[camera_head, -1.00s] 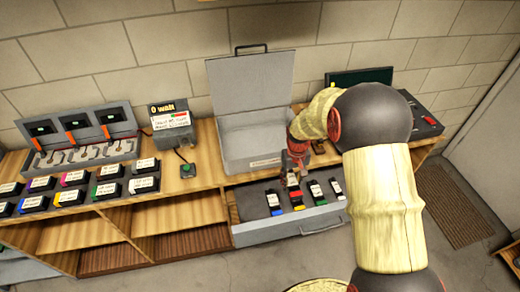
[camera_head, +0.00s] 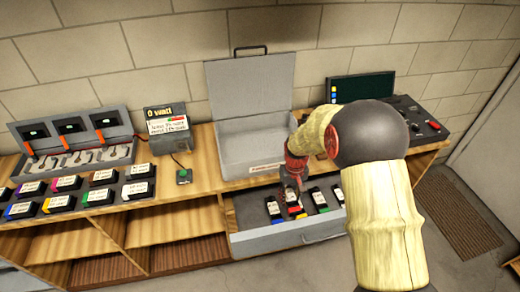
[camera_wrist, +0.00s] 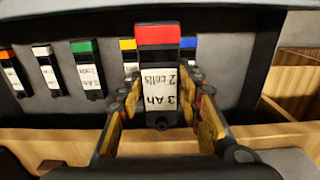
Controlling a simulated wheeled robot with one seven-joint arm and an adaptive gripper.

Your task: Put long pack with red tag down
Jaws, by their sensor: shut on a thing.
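The long pack with the red tag (camera_wrist: 158,75) is black with a white label reading "3 Ah 2 cells". In the wrist view it stands between my two fingers, red end at the top of the picture. My gripper (camera_head: 292,190) is shut on it, over the open grey drawer (camera_head: 290,240). In the wrist view the gripper (camera_wrist: 160,115) grips the pack's sides. Whether the pack touches the drawer floor cannot be told. Behind it, packs with a yellow tag (camera_wrist: 127,45) and a blue tag (camera_wrist: 189,43) are partly hidden.
Packs with green (camera_wrist: 82,47), white (camera_wrist: 40,50) and orange (camera_wrist: 8,55) tags lie to the left in the wrist view. An open grey case (camera_head: 250,150) stands behind the drawer. A charger (camera_head: 75,145) and several short packs (camera_head: 100,178) are on the bench left.

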